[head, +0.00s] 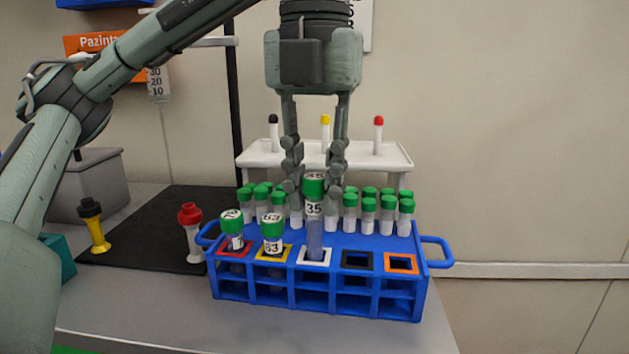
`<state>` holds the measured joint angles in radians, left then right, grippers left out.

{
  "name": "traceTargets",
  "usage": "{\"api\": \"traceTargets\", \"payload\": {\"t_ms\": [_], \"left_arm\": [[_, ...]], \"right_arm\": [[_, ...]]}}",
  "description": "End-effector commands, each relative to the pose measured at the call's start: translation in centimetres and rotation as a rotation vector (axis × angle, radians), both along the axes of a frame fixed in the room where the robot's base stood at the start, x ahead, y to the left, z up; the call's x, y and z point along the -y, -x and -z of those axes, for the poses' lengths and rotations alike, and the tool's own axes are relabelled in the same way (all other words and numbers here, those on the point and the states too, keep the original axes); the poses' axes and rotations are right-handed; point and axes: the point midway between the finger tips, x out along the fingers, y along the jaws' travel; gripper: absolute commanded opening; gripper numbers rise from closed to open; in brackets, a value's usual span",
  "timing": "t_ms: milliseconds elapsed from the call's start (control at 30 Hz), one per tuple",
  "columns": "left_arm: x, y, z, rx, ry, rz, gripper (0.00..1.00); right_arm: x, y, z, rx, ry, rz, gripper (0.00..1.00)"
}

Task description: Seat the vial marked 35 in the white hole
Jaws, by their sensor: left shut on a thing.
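The vial marked 35 (314,212) has a green cap and stands upright at the white-rimmed hole (314,262) of the blue rack (318,298). Its lower end appears to be at or just inside the hole; the exact depth cannot be told. My left gripper (314,184) comes down from above and is shut on the vial near its cap. The red-rimmed hole holds a green-capped vial (235,232), and the yellow-rimmed hole holds the vial marked 63 (272,235). The black hole (357,261) and orange hole (401,263) are empty. My right gripper is not in view.
Several green-capped vials (368,212) stand in rows at the rack's back, close behind my gripper. A white stand (392,157) behind holds vials with black, yellow and red caps. A black mat (150,232) at left carries a yellow and a red-topped piece.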

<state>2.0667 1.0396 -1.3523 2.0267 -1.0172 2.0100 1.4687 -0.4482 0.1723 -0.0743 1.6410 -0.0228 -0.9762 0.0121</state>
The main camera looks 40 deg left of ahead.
Motion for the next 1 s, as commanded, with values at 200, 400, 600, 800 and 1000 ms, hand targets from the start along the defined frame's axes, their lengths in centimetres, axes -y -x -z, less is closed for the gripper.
{"api": "traceTargets", "payload": {"t_ms": [200, 400, 600, 800, 1000], "left_arm": [[-0.01, 0.00, -0.01, 0.000, 0.000, 0.000, 0.05], [-0.01, -0.01, -0.02, 0.000, 0.000, 0.000, 0.05], [-0.02, 0.00, -0.09, 0.000, 0.000, 0.000, 0.05], [-0.04, -0.03, -0.01, 0.001, 0.000, -0.001, 0.05], [-0.04, -0.02, 0.22, 0.000, 0.000, -0.001, 0.05]], "right_arm": [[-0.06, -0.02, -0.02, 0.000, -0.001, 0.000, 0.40], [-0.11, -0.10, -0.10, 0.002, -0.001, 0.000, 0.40], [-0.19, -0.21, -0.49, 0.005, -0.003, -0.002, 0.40], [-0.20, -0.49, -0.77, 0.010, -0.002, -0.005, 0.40], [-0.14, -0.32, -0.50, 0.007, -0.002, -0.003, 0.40]]}}
